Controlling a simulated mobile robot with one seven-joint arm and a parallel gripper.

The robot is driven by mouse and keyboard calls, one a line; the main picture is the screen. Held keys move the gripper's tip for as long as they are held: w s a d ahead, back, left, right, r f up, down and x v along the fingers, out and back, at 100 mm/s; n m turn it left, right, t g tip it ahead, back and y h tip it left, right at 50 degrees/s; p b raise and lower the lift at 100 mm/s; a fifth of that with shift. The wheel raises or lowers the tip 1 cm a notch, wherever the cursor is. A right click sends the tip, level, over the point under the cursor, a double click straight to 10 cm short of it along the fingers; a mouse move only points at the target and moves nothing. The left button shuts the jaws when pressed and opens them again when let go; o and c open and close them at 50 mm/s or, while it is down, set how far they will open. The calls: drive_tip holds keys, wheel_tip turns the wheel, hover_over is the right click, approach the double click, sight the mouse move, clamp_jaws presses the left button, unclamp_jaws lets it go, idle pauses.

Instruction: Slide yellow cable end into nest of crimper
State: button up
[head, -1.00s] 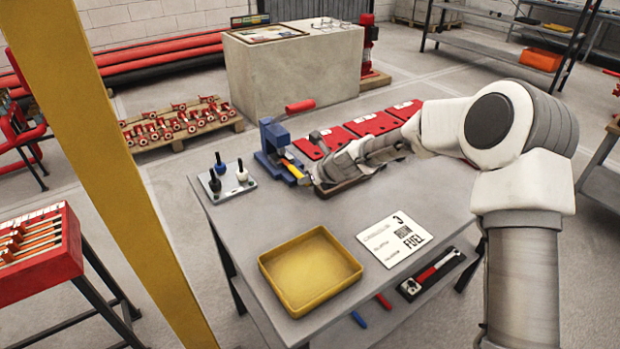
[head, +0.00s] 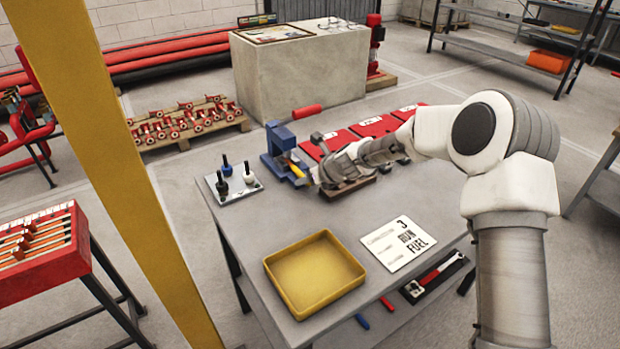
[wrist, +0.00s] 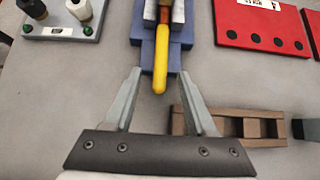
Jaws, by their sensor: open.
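The blue crimper (head: 285,150) with a red handle (head: 307,111) stands at the far left of the grey table. The yellow cable (head: 296,170) shows at the crimper's front. In the wrist view the yellow cable (wrist: 160,62) points into the blue crimper base (wrist: 147,50); its far end is hidden inside the crimper. Its near rounded end lies free between my fingertips. My gripper (wrist: 159,75) is open, with a finger on each side of the cable and a gap to both. In the head view my wrist largely hides the fingers.
A brown slotted block (wrist: 235,125) sits right of my gripper. A plate with several plungers (head: 232,182) is left of the crimper. Red cases (head: 372,124) lie to the right. A yellow tray (head: 314,273) and a white sign (head: 398,243) are at the front.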

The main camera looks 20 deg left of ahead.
drive_tip(key=p+v, duration=0.1)
drive_tip(key=v, duration=1.6)
drive_tip(key=shift+d, duration=0.2)
drive_tip(key=shift+s+r, duration=0.1)
drive_tip(key=shift+r, duration=0.05)
